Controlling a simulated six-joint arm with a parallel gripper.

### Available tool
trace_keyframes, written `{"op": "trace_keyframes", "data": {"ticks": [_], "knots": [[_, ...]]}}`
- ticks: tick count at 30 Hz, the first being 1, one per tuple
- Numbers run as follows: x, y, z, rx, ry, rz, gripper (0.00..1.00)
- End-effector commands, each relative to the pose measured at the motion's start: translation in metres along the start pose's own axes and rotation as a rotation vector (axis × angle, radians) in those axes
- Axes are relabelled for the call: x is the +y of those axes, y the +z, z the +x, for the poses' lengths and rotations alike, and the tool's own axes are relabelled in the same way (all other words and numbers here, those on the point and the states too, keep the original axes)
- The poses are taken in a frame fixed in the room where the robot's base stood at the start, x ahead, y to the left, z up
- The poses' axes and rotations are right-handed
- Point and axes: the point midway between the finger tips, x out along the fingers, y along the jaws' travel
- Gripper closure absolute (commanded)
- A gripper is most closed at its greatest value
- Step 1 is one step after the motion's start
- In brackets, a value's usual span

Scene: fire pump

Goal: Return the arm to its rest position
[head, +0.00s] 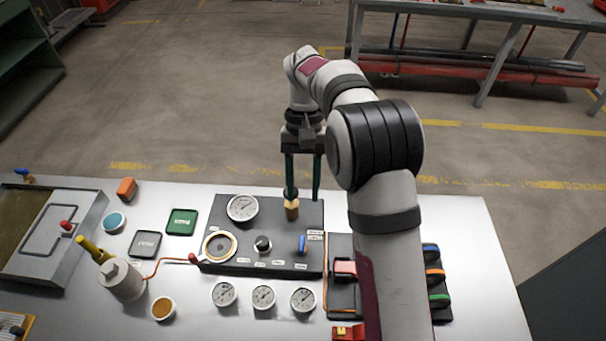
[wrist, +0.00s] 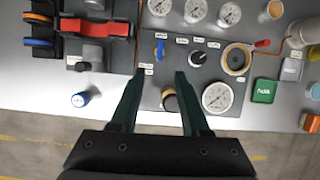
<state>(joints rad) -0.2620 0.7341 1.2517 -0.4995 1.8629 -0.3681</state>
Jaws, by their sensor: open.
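My gripper (head: 303,185) hangs pointing down over the back edge of the dark pump panel (head: 285,266). It also shows in the wrist view (wrist: 161,76), with its two green fingers apart and nothing held between them. A tan knob (head: 291,211) stands at the panel's back edge, just below the left finger in the head view. In the wrist view the knob (wrist: 169,103) appears between the fingers, closer to the right one. I cannot tell how far the fingertips are above it. My arm reaches over the right part of the bench.
The panel carries a large gauge (head: 242,208), a ringed port (head: 219,246), a black knob (head: 263,244) and a blue lever (head: 302,243). Three small gauges lie in front. A red-handled block (head: 345,269) and coloured rings (head: 434,273) are near my arm.

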Motion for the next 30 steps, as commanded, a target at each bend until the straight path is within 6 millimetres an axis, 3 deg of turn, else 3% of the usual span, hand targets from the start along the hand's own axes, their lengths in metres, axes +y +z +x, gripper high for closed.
{"op": "trace_keyframes", "data": {"ticks": [3,6,20,22,25,27,30], "knots": [[0.000,-0.001,-0.022,0.002,0.000,0.000,0.54],[0.000,0.000,-0.031,-0.001,0.000,0.001,0.54],[0.001,0.001,-0.034,-0.001,-0.001,0.002,0.54],[0.006,0.009,-0.039,0.010,-0.007,0.013,0.54],[0.028,0.051,-0.056,0.059,-0.038,0.070,0.54],[0.049,0.099,-0.059,0.111,-0.074,0.137,0.54],[0.071,0.166,-0.040,0.189,-0.132,0.244,0.54]]}}
